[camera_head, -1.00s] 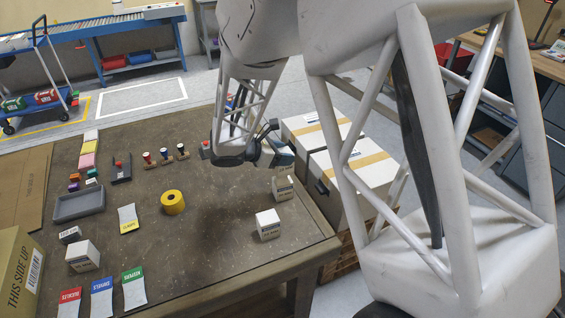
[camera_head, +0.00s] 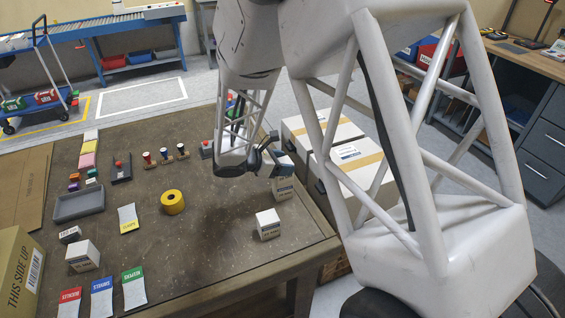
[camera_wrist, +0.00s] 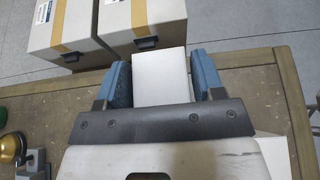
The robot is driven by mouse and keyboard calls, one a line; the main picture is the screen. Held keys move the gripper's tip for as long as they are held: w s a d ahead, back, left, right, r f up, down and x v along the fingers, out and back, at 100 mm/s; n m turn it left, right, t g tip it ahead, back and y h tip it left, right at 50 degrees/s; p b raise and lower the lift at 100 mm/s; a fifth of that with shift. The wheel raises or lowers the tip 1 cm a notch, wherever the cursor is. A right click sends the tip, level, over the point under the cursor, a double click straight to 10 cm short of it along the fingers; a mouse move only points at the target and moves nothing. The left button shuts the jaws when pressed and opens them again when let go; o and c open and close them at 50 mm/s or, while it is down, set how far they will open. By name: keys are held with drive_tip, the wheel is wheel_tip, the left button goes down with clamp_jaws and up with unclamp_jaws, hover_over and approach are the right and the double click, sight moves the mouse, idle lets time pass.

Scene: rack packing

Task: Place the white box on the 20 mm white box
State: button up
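A white box (camera_head: 283,189) with a label stands near the table's right edge. My gripper (camera_head: 284,166) is over its top. In the wrist view the box (camera_wrist: 162,78) lies between the two blue fingers of my gripper (camera_wrist: 163,82). The fingers stand wide apart along its sides, with at most a thin gap. A second white box (camera_head: 268,224) stands apart, nearer the front right corner. A third white box (camera_head: 83,256) stands at the left front. The labels are too small to read, so I cannot tell which one is the 20 mm box.
A small labelled box (camera_head: 70,235), a grey tray (camera_head: 79,204) and a yellow tape roll (camera_head: 173,202) are on the table (camera_head: 190,250). Several colour-headed cards lie at the front. Large taped cartons (camera_head: 350,170) stand beyond the right edge. The table's middle is clear.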

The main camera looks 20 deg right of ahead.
drive_tip(key=shift+o, duration=1.3)
drive_tip(key=shift+r, duration=0.15)
drive_tip(key=v, duration=1.2)
drive_tip(key=s+r+m+t+y, duration=0.1)
drive_tip(key=s+r+m+y, duration=0.3)
drive_tip(key=s, duration=0.5)
drive_tip(key=s+r+m+y, duration=0.4)
drive_tip(key=s+r+m, duration=0.2)
drive_tip(key=s+m, duration=0.2)
drive_tip(key=s+r+m+t+y, duration=0.1)
drive_tip(key=s+r+m+y, duration=0.3)
drive_tip(key=s, duration=0.7)
drive_tip(key=shift+s+a+r+m+t+y, duration=0.15)
drive_tip(key=shift+s+r+m+t+y, duration=0.2)
drive_tip(key=shift+r+m, duration=0.6)
